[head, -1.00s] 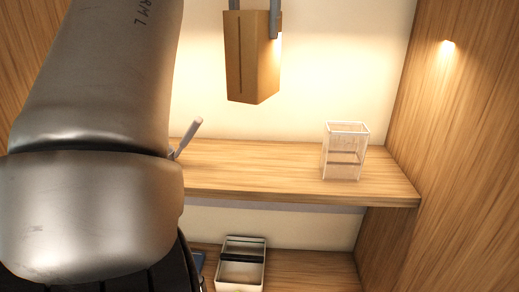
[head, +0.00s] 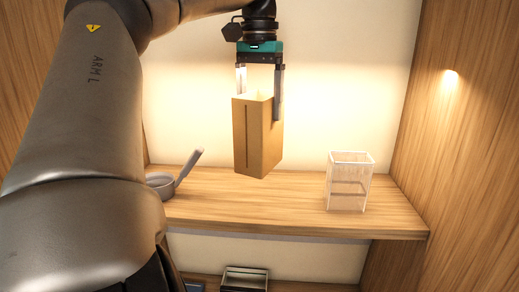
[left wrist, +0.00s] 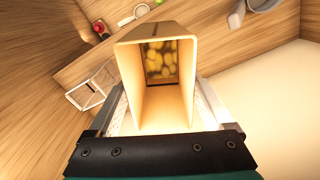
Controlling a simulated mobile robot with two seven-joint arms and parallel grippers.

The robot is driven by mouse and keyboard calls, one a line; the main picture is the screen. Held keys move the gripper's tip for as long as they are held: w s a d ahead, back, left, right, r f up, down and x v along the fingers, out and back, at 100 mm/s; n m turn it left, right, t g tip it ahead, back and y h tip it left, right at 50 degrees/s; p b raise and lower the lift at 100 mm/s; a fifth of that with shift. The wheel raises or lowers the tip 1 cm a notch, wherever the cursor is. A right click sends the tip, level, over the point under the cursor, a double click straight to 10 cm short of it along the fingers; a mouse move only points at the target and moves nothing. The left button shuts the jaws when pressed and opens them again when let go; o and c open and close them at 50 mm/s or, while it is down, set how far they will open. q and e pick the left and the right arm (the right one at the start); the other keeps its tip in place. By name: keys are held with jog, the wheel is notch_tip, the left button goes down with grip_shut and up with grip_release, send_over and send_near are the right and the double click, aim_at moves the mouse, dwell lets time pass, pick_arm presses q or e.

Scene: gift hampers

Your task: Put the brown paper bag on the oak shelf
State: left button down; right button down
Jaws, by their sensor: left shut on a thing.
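The brown paper bag (head: 257,135) hangs upright in my left gripper (head: 260,85), whose two fingers are shut on opposite sides near its top. The bag is above the oak shelf (head: 290,212), and its base appears clear of the board. In the left wrist view the open bag (left wrist: 160,75) is seen from above, with small yellowish round things at its bottom and a finger along each side. My right gripper is not in view.
A clear open box (head: 349,182) stands on the shelf to the right. A grey pan (head: 163,186) with a raised handle sits at the left, partly behind my arm. A lower shelf holds a black-and-white tray (head: 244,279). Bare shelf lies between pan and box.

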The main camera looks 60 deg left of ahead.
aim_at(259, 149)
pick_arm(q)
notch_tip(259, 149, down, 10)
jog(key=shift+r, duration=0.1)
dwell(0.4)
grip_release()
jog(key=shift+f, duration=0.2)
jog(key=shift+r, duration=0.1)
notch_tip(259, 149, up, 12)
jog(key=shift+r, duration=0.1)
